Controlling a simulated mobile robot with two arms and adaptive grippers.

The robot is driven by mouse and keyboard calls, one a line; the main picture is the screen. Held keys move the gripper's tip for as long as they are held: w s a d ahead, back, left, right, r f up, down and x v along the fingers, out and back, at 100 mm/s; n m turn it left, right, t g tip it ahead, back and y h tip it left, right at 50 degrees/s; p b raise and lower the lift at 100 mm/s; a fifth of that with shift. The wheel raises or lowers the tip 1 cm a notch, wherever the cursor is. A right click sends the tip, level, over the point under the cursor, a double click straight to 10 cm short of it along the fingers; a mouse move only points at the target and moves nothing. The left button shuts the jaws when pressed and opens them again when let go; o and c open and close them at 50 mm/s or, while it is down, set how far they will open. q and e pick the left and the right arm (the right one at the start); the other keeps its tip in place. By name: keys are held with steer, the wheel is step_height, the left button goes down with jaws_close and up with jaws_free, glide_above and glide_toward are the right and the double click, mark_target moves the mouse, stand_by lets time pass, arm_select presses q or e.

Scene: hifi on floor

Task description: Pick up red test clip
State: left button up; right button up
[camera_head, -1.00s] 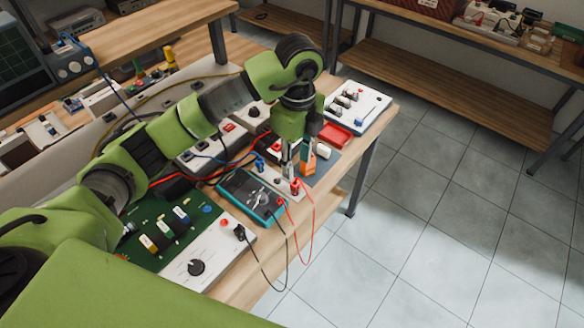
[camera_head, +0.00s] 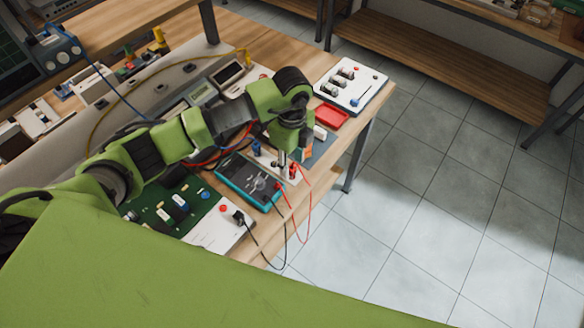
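A small red clip (camera_head: 293,171) stands upright on a pale strip at the bench's right side. A red lead runs by it and hangs over the bench's front edge. My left gripper (camera_head: 283,160) points down just left of the red clip, very close to it. The fingers are small and partly hidden by the wrist, so I cannot tell whether they touch the clip or are open. A teal-framed multimeter (camera_head: 249,182) lies just left of the gripper. A black clip (camera_head: 239,217) stands on a white panel nearer me. My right gripper is out of view.
A red tray (camera_head: 331,116) and a white switch panel (camera_head: 351,87) lie behind on the bench (camera_head: 375,103). A green circuit board (camera_head: 180,206) lies at the left. My arm crosses above several instruments. Tiled floor (camera_head: 425,205) is clear at the right.

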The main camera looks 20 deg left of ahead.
mark_target(292, 168)
arm_select(q)
step_height(292, 168, down, 2)
steer(key=shift+s+f+p, duration=0.1)
steer(key=shift+p, duration=0.2)
steer(key=shift+f, duration=0.45)
steer(key=c, duration=1)
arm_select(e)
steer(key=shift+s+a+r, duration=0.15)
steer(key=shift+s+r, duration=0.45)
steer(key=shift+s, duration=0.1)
